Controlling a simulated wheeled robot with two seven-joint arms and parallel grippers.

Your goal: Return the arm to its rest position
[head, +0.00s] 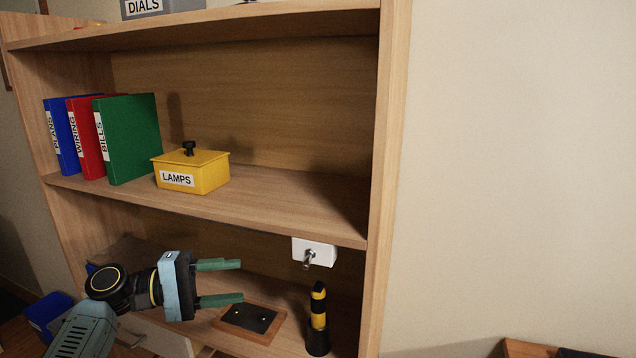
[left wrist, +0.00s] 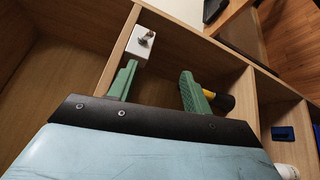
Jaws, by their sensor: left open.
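My left gripper (head: 240,282) comes in from the lower left of the head view, in front of the lower shelf compartment. Its two green fingers are apart with nothing between them, and they point right. In the left wrist view the open fingers (left wrist: 155,82) show too. A white switch box (head: 314,252) with a metal toggle hangs under the middle shelf, right of the fingers and apart from them in the head view. It also shows in the left wrist view (left wrist: 140,44). My right gripper is in neither view.
The middle shelf (head: 290,200) holds a yellow LAMPS box (head: 192,172) and binders (head: 130,140). The wall at right is bare.

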